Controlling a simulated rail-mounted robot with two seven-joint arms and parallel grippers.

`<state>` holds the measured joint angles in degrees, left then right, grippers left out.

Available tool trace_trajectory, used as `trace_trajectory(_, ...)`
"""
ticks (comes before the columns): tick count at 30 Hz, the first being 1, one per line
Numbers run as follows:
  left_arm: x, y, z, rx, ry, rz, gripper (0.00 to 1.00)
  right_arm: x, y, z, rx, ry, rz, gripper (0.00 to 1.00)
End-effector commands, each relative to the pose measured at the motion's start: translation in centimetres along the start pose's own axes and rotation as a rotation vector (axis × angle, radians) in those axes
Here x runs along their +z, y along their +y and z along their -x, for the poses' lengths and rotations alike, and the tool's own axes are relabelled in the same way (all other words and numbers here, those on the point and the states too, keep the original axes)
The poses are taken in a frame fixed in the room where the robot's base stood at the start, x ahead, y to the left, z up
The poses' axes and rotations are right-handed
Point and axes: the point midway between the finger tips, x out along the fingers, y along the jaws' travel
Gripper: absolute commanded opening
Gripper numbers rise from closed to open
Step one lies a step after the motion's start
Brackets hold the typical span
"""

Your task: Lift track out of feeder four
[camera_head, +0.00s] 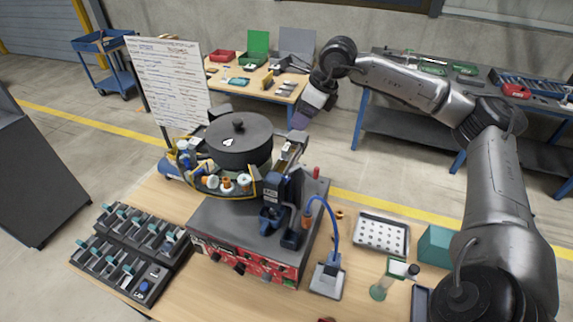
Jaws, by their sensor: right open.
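The feeder marked 4 is a dark round bowl (240,140) with a knobbed lid, standing on a grey base with a red front panel. The track (287,152) appears as a narrow light-coloured piece on the right side of the bowl, partly behind a dark upright unit (270,205). My right gripper (300,119) is open above and slightly to the right of the track's far end, pointing down and left. I cannot tell whether it touches the track, and its fingers are small in this view. My left gripper is not in view.
A black parts rack (130,250) stands front left and a white written board (170,75) behind the bowl.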

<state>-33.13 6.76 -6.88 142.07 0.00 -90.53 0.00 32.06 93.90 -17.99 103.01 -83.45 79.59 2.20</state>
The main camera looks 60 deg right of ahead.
Motion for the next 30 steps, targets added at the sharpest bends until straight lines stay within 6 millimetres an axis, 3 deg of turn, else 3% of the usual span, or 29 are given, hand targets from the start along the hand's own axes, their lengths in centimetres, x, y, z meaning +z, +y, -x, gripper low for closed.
trace_trajectory(12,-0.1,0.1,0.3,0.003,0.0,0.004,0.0,-0.4,-0.5,-6.1,-0.017,0.017,-0.003,0.72)
trace_trajectory(23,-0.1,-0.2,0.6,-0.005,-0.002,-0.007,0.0,-0.4,-0.5,-8.4,-0.016,0.017,-0.003,0.72)
trace_trajectory(30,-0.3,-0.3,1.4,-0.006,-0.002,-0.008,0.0,-0.4,-0.1,-11.4,-0.015,0.016,-0.004,0.72)
